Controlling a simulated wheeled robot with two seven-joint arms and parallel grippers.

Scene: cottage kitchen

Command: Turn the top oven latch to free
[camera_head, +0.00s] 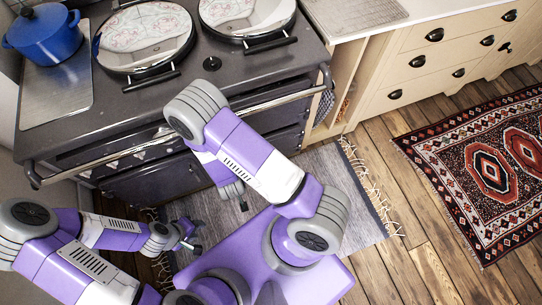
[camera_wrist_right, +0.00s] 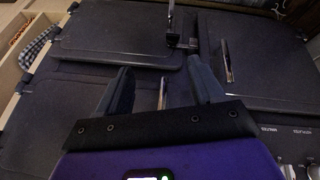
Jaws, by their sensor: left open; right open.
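The dark range oven (camera_head: 112,112) fills the upper left of the head view, with its doors below a metal rail. In the right wrist view, which is turned upside down, my right gripper (camera_wrist_right: 158,66) is open in front of the doors. A slim metal latch (camera_wrist_right: 162,93) shows between its fingers, beside the nearest door (camera_wrist_right: 65,95); I cannot tell whether they touch. Two more latches show, one to the right (camera_wrist_right: 227,62) and one above (camera_wrist_right: 172,24). My left gripper (camera_head: 190,236) is open and empty, low in front of the oven. My right arm hides part of the oven front.
A metal rail (camera_head: 112,154) runs across the oven front. A blue pot (camera_head: 44,36) stands on the left of the top, beside two round lids (camera_head: 145,36). Drawers (camera_head: 420,60) stand at right. A grey rug (camera_head: 350,205) and a patterned rug (camera_head: 490,165) lie on the floor.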

